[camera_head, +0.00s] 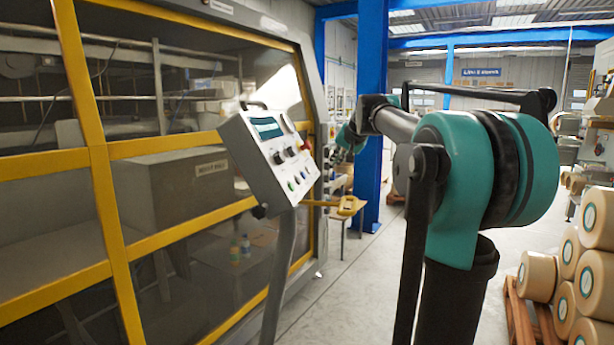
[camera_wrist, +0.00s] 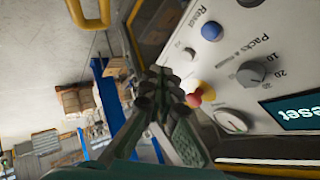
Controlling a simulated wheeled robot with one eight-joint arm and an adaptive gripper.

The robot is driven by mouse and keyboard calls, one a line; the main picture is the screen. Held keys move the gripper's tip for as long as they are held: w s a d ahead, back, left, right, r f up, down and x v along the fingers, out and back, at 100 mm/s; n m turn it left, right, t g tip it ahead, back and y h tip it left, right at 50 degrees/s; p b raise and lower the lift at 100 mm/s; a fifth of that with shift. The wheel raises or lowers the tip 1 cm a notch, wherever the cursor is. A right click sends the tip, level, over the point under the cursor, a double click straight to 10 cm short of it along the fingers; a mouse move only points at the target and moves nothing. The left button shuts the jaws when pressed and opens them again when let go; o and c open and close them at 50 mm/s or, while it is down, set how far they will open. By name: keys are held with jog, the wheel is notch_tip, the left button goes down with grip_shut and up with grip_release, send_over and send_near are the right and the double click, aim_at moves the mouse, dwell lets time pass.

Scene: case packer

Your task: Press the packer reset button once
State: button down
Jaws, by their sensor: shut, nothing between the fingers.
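The control panel (camera_head: 262,165) is a tilted light-grey box on a post, with a display, knobs and small buttons. In the wrist view, its face fills the right side. A blue button (camera_wrist: 211,31) sits beside the label "Reset". A red mushroom knob with a yellow base (camera_wrist: 201,95) is nearer the fingers. My gripper (camera_wrist: 160,88) is shut and empty, its fingertips by the panel's edge, left of and below the blue button in the picture. Whether the fingertips touch the panel cannot be told. In the head view my wrist shows just right of the panel; the fingertips are not clear.
On the panel are a black "Packs" knob (camera_wrist: 251,73), a round gauge (camera_wrist: 231,121) and a lit display (camera_wrist: 294,110) with partly visible text. The yellow-framed machine enclosure (camera_head: 100,190) stands behind it. A blue column (camera_head: 372,110) and stacked rolls (camera_head: 590,270) are to the right.

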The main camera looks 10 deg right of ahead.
aim_at(304, 175)
jog(key=shift+w+d+r, duration=0.1)
jog(key=shift+w+r, duration=0.15)
jog(key=shift+r, duration=0.1)
jog(key=w+a+f, duration=0.2)
jog(key=a+f, duration=0.2)
jog(key=a, duration=0.3)
jog(key=shift+w+f, duration=0.2)
jog(key=shift+a, duration=0.2)
dwell(1.5)
jog(key=shift+w+a+f, duration=0.15)
jog(key=shift+a+f, duration=0.05)
jog(key=shift+a, duration=0.05)
jog(key=shift+w+a+f, duration=0.1)
jog(key=shift+a+f, duration=0.1)
jog(key=shift+a, duration=0.1)
dwell(0.8)
jog(key=shift+s+d+r, duration=0.25)
jog(key=shift+d+r, duration=0.15)
jog(key=shift+d, duration=0.25)
